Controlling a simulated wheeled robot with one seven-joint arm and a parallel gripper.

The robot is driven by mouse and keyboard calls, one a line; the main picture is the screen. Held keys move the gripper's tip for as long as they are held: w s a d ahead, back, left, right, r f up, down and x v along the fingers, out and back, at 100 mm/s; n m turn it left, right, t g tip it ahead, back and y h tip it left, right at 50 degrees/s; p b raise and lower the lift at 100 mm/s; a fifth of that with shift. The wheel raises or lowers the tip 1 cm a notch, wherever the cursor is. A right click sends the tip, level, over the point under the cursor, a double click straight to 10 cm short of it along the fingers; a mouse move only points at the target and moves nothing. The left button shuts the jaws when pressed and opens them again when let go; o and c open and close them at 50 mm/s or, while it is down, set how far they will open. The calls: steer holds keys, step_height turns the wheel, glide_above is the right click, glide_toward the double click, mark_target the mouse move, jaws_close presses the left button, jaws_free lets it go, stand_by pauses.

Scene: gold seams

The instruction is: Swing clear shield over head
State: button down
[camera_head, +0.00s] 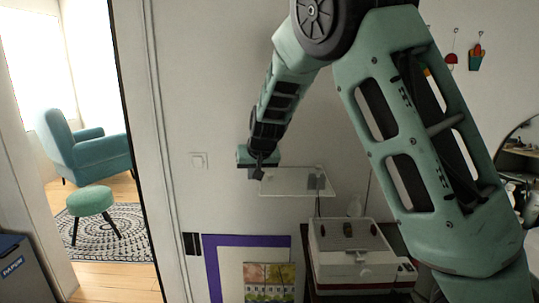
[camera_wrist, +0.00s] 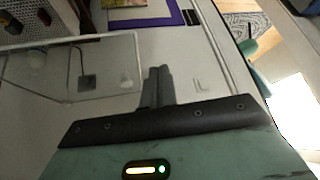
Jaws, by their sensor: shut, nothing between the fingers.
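The clear shield (camera_head: 288,184) is a see-through flat panel with pale edges. It stands out above and to the left of a white boxy machine (camera_head: 348,243) in the head view. In the wrist view the shield (camera_wrist: 112,72) fills the left side, with its near edge close to my fingers. My gripper (camera_head: 260,173) is at the shield's left end in the head view. Its dark fingers (camera_wrist: 158,72) are together and empty in the wrist view, just right of the shield's edge. I cannot tell whether they touch it.
A purple-edged board (camera_head: 212,268) with a colourful picture (camera_head: 268,281) is at the lower middle. A light switch (camera_head: 198,160) is on the wall. A doorway at left shows a teal armchair (camera_head: 88,150) and stool (camera_head: 90,201). A grey paper bin (camera_head: 25,272) is at lower left.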

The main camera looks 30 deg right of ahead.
steer(key=w+d+r+m+t+h+p, duration=0.15)
steer(key=w+d+r, duration=0.3)
steer(key=d, duration=0.45)
steer(key=shift+h, duration=0.45)
steer(key=p+x, duration=0.2)
steer(key=x, duration=0.7)
steer(key=shift+d+p, duration=0.2)
steer(key=shift+p, duration=0.15)
steer(key=shift+s+a+f+p, duration=0.15)
steer(key=shift+s+a, duration=0.1)
steer(key=shift+s, duration=0.25)
steer(key=shift+s+a+p, duration=0.15)
steer(key=shift+s+a, duration=0.1)
steer(key=shift+s, duration=0.2)
steer(key=shift+s+a+f, duration=0.15)
steer(key=shift+s+a, duration=0.05)
steer(key=shift+s, duration=0.2)
steer(key=shift+s+a+f, duration=0.2)
steer(key=shift+s, duration=0.2)
steer(key=shift+s+f+n, duration=0.1)
steer(key=shift+s+n, duration=0.05)
steer(key=shift+n, duration=0.1)
